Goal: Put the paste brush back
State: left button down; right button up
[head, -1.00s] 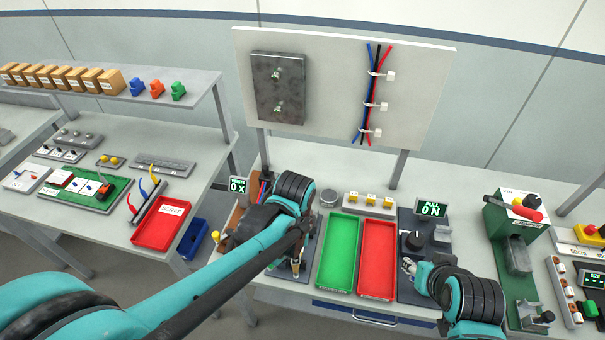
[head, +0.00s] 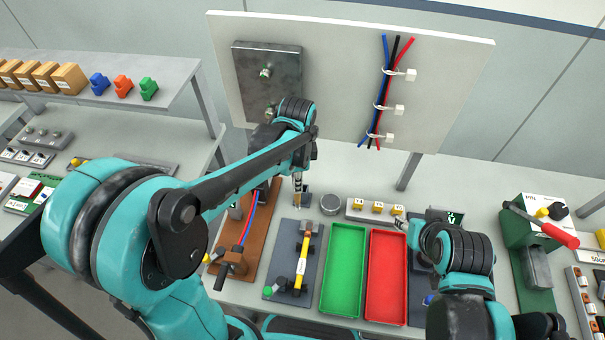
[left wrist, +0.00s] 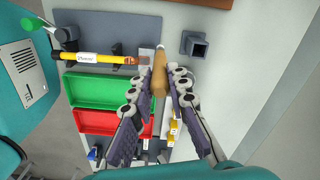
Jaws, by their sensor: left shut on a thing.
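The paste brush has a wooden handle (left wrist: 160,78) and is held between the fingers of my left gripper (left wrist: 158,85). In the head view my left gripper (head: 297,180) hangs over the back of the bench, with the brush (head: 298,200) pointing down below it. A dark square socket (left wrist: 195,43) stands on the bench beside the brush, apart from it in the left wrist view. That socket (head: 306,199) is partly hidden behind the brush in the head view. My right gripper (head: 402,226) is by the red tray, too small to read.
A yellow tool (head: 303,255) lies across a grey stand (head: 283,262). A green tray (head: 343,270) and a red tray (head: 386,277) are to its right. A round tin (head: 330,204) and a block with yellow parts (head: 375,211) stand behind. A panel (head: 335,60) rises at the back.

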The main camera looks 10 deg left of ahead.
pick_arm(q)
jog(key=w, duration=0.8)
notch_tip(320, 180, down, 7)
jog(key=b, duration=0.1)
jog(key=shift+w+b, duration=0.3)
jog(key=shift+b, duration=0.05)
jog(key=shift+f, duration=0.1)
jog(key=shift+f, duration=0.15)
jog(key=c, duration=1.5)
grip_release()
jog(key=shift+o, duration=0.2)
jog(key=shift+r, duration=0.2)
